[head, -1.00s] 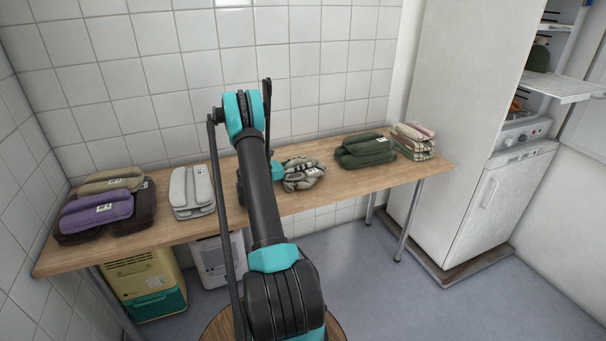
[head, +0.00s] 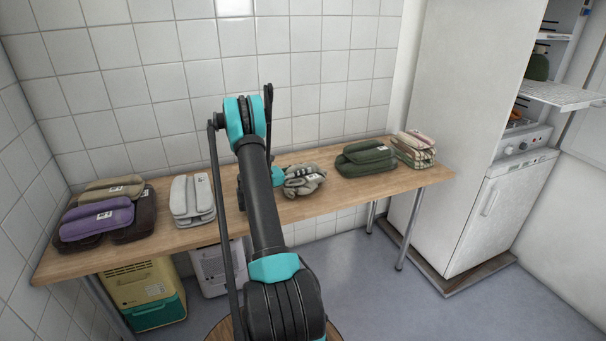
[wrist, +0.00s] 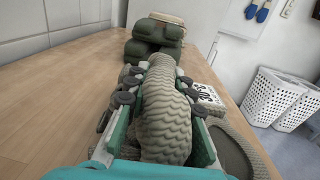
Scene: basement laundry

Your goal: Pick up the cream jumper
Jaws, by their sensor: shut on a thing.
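The cream jumper (head: 305,181) is a bunched, knitted bundle on the wooden table, just right of my arm in the head view. In the wrist view its ribbed knit (wrist: 165,125) fills the space between the fingers of my gripper (wrist: 161,88). The gripper is shut on it, with a finger against each side. A white printed tag (wrist: 208,98) shows to the right of the fingers. In the head view my arm hides most of the gripper and the jumper's left side. I cannot tell whether the jumper's underside touches the table.
A dark green folded stack (head: 366,159) lies just beyond the jumper, with a plaid stack (head: 414,149) farther right. A light grey garment (head: 192,200) and a purple one (head: 96,219) lie left. The tiled wall (head: 330,60) stands behind. White baskets (wrist: 268,95) stand on the floor.

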